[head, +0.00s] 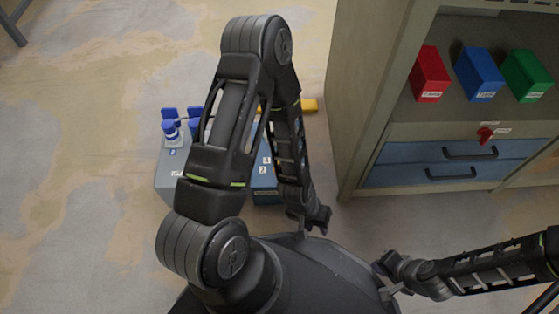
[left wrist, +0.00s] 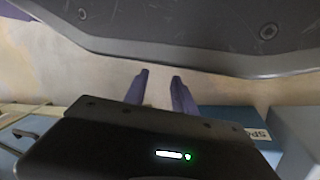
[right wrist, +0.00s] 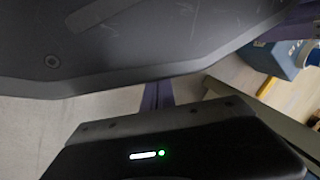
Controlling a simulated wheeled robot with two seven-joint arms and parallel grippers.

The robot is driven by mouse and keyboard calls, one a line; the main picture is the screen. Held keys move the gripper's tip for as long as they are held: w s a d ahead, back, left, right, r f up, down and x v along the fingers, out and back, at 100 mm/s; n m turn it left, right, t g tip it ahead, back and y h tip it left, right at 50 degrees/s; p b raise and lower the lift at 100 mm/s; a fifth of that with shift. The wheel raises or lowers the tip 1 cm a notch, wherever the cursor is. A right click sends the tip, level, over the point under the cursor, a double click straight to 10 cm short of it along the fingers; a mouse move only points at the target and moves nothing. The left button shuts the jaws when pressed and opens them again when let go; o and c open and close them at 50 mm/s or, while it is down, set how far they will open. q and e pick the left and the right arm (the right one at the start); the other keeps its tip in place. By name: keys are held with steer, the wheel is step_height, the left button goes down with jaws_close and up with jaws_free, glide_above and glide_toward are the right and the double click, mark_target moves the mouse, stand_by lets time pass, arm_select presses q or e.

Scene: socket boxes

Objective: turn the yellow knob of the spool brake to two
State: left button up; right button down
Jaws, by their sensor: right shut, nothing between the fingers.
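A blue box (head: 266,178) with small number labels stands on the floor, mostly hidden behind my left arm in the head view. A yellow part (head: 309,105) shows just right of that arm; I cannot tell whether it is the knob. A blue box with a label starting "SPO" (left wrist: 262,135) is partly visible at the right of the left wrist view. My left gripper (head: 318,219) is low, in front of the blue box, and its fingers (left wrist: 161,90) are apart and empty. My right gripper (head: 385,277) is shut and empty, further right, with its fingers (right wrist: 158,95) together.
A grey box (head: 172,168) with blue knobs (head: 170,130) stands left of my left arm. A cabinet (head: 362,100) at the right holds red (head: 429,75), blue (head: 479,75) and green (head: 526,76) boxes above blue drawers (head: 445,175). Floor at the left is clear.

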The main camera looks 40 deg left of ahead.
arm_select(q)
steer(key=w+a+r+n+y+p, duration=0.1)
steer(key=w+a+r+p, duration=0.1)
steer(key=a, duration=0.5)
steer(key=w+a+r+n+g+y+p, duration=0.1)
steer(key=w+a+r+n+p, duration=0.1)
steer(key=a, duration=0.5)
steer(key=w+a+r+n+y+p, duration=0.1)
steer(key=w+a+r+p, duration=0.2)
steer(key=w+a, duration=0.4)
steer(key=shift+a+r+n, duration=0.1)
steer(key=shift+r+n, duration=0.2)
steer(key=shift+r, duration=0.6)
steer(key=shift+f, duration=0.1)
steer(key=shift+s+f, duration=0.1)
step_height(320, 180, down, 8)
steer(key=b, duration=0.3)
steer(key=shift+r, duration=0.2)
steer(key=shift+c, duration=0.4)
jaws_close()
